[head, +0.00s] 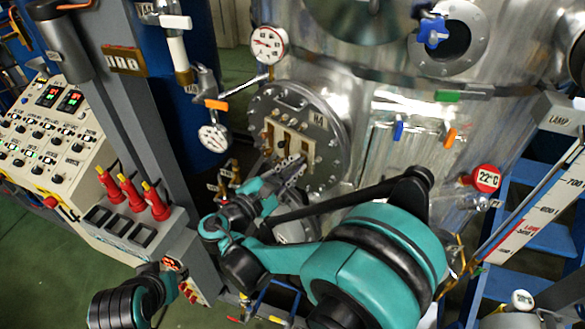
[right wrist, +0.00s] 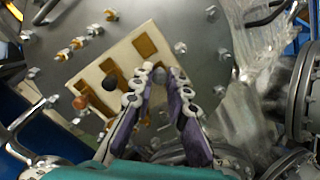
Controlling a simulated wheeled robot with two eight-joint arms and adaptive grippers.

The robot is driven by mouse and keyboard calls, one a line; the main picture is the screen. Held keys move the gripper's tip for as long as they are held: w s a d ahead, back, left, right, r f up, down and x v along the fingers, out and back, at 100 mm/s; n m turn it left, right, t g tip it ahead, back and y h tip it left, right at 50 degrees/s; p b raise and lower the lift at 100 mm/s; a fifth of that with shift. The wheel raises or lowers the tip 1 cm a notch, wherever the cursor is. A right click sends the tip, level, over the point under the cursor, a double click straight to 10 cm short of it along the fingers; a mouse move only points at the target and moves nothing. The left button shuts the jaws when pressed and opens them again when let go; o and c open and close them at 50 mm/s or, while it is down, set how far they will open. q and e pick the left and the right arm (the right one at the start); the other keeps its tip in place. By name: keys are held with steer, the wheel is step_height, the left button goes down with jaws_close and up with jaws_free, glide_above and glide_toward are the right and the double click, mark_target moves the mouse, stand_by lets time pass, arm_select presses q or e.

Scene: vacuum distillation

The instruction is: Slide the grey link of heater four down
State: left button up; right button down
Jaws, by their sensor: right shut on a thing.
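The heater flange (head: 335,150), a round bolted plate on the steel vessel, has a tag that looks like H4. A cream terminal board (head: 272,134) with brass strips is mounted on it. The cream board (right wrist: 148,30) shows tilted in the right wrist view, with a dark round knob (right wrist: 110,83) and a brown knob (right wrist: 79,102) beside the fingers. My right gripper (head: 294,160) reaches the board's lower part. In the right wrist view its fingertips (right wrist: 160,76) are closed together on a small grey piece, apparently the grey link, mostly hidden between them. Only part of my left arm shows at lower left.
A control console (head: 42,140) and red-handled switches (head: 132,192) stand at left. A red 22°C dial (head: 486,178) and blue ladder steps (head: 535,170) are at right.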

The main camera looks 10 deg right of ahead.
steer(key=shift+f, duration=0.15)
steer(key=c, duration=1.5)
jaws_free()
steer(key=shift+w+d, duration=0.1)
steer(key=shift+o, duration=0.2)
steer(key=shift+w+d+f, duration=0.1)
steer(key=shift+w+d, duration=0.1)
steer(key=shift+s+a+r, duration=0.15)
steer(key=shift+a+r, duration=0.05)
steer(key=shift+r, duration=0.35)
steer(key=r, duration=0.9)
steer(key=shift+d, duration=0.2)
steer(key=shift+f, duration=0.1)
